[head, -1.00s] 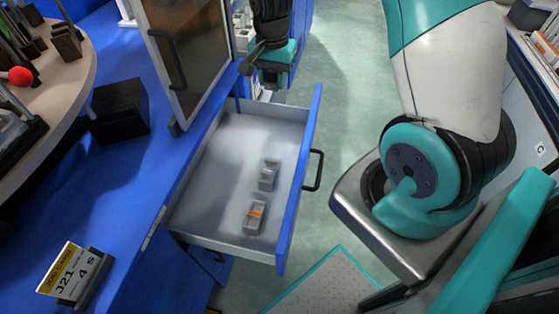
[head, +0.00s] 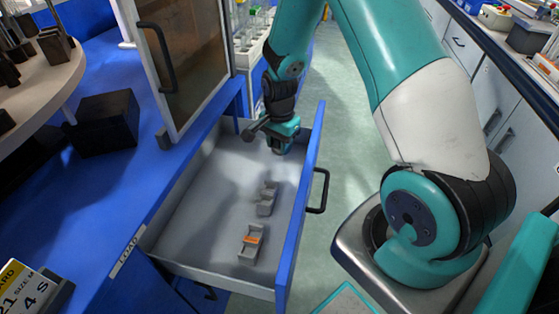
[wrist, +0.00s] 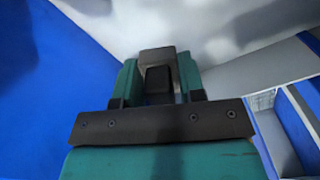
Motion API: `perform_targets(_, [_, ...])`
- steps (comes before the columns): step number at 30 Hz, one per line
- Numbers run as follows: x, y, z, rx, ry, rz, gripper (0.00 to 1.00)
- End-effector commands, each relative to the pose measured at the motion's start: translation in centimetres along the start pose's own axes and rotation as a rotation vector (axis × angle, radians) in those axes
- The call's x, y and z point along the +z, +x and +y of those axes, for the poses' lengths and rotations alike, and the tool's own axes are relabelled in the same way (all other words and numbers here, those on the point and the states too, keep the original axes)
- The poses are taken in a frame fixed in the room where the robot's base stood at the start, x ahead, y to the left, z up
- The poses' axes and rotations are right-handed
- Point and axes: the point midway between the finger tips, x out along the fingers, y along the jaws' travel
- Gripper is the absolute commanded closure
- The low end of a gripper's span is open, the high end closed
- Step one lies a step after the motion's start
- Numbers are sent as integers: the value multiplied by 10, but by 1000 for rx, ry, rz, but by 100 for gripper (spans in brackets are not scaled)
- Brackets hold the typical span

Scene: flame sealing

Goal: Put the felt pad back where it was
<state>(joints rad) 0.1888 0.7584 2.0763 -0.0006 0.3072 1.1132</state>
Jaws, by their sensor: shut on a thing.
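My gripper (head: 280,148) is teal and black and hangs over the far end of an open drawer (head: 207,212). In the wrist view its teal fingers are closed on a dark grey block (wrist: 158,62), which I take to be the felt pad. The fingers hide much of it, and in the head view it hardly shows. Two small grey holders stand on the drawer floor, nearer the camera than my gripper. The farther holder (head: 267,200) shows no orange. The nearer holder (head: 251,243) has an orange strip across it.
The drawer's blue front (head: 302,200) with a black handle (head: 320,190) stands right of my gripper. A glass-panelled door (head: 185,65) stands open on the blue bench to the left. A black box (head: 103,122) is on the bench. The drawer's left floor is clear.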

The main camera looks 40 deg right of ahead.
Motion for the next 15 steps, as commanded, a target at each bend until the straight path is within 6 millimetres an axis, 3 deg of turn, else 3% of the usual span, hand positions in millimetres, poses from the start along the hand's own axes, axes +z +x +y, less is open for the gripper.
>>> perform_targets(12, [0,52,0,1,-1,-1,90])
perform_targets(15, [0,56,0,-1,-1,0,90])
